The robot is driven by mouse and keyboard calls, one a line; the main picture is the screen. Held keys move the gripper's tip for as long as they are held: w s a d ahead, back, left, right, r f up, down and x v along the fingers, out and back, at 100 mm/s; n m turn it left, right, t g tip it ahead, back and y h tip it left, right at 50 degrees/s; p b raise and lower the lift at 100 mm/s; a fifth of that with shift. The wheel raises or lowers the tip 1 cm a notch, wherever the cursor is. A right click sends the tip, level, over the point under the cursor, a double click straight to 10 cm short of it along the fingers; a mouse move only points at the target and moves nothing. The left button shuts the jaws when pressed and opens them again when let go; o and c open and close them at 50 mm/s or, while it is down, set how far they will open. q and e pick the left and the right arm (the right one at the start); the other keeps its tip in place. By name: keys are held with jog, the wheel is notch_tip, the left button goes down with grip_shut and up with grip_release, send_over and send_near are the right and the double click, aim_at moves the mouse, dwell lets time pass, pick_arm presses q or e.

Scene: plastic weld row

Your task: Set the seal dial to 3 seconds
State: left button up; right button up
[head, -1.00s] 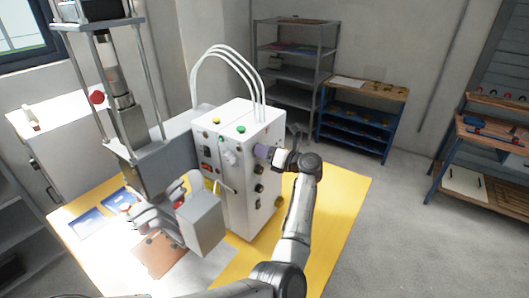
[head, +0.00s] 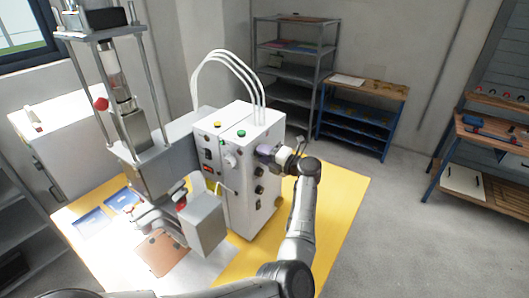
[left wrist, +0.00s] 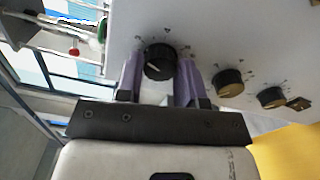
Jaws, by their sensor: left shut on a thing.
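In the head view, my left gripper (head: 268,151) is at the upper part of that face and hides the dial. My right gripper is not in view.
Two more dials, a nearer one (left wrist: 229,82) and a farther one (left wrist: 272,97), sit beside the held dial. A press (head: 135,130) stands left of the box. White hoses (head: 228,58) arch over the box.

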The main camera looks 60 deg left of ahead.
pick_arm(q)
jog(key=shift+m, duration=0.4)
jog(key=o, duration=0.9)
jog(key=b+v, duration=0.2)
jog(key=v, duration=1.1)
jog(key=shift+w+d+b, duration=0.2)
jog(key=shift+d+b, duration=0.1)
jog(key=shift+d, duration=0.1)
